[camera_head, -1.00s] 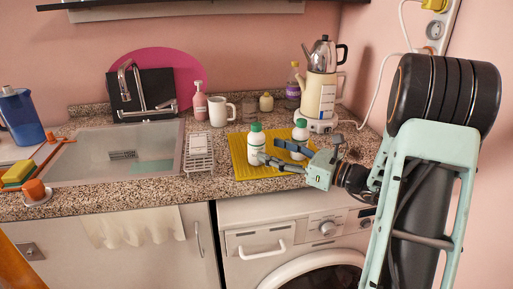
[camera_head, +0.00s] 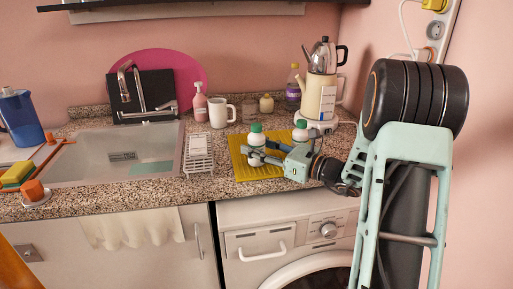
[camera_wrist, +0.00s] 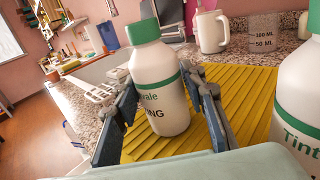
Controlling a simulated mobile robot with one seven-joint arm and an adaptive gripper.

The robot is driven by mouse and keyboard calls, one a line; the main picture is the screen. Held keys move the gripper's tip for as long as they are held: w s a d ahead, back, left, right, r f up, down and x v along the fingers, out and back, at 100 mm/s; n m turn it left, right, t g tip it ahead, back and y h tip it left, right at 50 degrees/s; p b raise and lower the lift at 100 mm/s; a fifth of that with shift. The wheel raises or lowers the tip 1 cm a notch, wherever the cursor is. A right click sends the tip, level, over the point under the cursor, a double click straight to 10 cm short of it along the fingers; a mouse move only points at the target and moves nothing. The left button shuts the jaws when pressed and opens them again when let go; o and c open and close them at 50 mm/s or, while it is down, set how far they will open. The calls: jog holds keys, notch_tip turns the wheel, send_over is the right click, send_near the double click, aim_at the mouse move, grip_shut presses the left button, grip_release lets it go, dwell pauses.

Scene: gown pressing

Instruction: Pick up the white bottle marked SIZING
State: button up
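A white bottle with a green cap (camera_head: 256,137) stands on the yellow ribbed mat (camera_head: 246,173). In the wrist view this bottle (camera_wrist: 158,78) shows part of a label, ending in "NG"; the rest is hidden. My gripper (camera_head: 262,153) is at the bottle from the right. Its two fingers (camera_wrist: 165,108) are spread, one on each side of the bottle's body. The gripper looks open; any contact is unclear. A second green-capped white bottle (camera_head: 300,131) stands to the right. Its label begins "Tint" in the wrist view (camera_wrist: 299,100).
A white mug (camera_head: 218,113), a pink pump bottle (camera_head: 200,105) and a clear measuring cup (camera_wrist: 263,33) stand behind the mat. A white rack (camera_head: 198,155) is left of it. A kettle on a cream stand (camera_head: 320,90) is at the back right.

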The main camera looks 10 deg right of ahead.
jog(key=c, duration=0.8)
jog(key=shift+c, duration=0.3)
jog(key=shift+r, duration=0.15)
